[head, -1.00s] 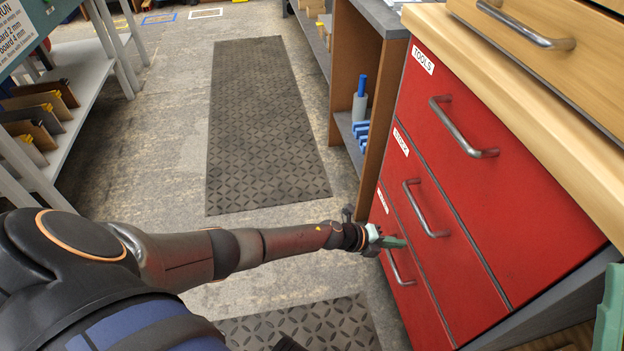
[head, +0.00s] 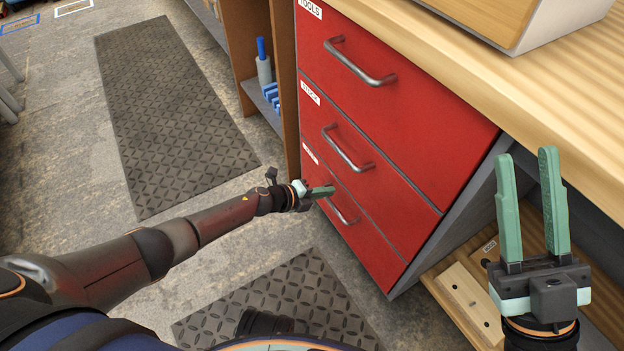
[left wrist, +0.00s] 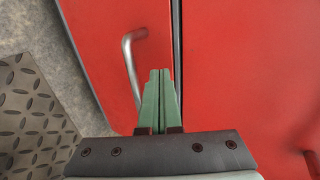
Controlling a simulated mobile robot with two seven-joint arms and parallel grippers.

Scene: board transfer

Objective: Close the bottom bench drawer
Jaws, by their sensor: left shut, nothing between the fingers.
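The red bench unit has three drawers in a column. The bottom drawer (head: 369,240) has a curved metal handle (head: 343,211), which also shows in the left wrist view (left wrist: 131,62). Its front looks about flush with the drawers above; a small gap cannot be ruled out. My left gripper (head: 331,190) is shut and empty, its tips at the bottom drawer's front beside the handle, near the seam with the middle drawer (head: 375,165). I cannot tell whether the tips touch. My right gripper (head: 524,155) points up at the right, open and empty, apart from the drawers.
The wooden benchtop (head: 470,75) overhangs the drawers. A low shelf with a wooden block (head: 468,300) is at the lower right. An open shelf bay (head: 245,65) holds blue items left of the drawers.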

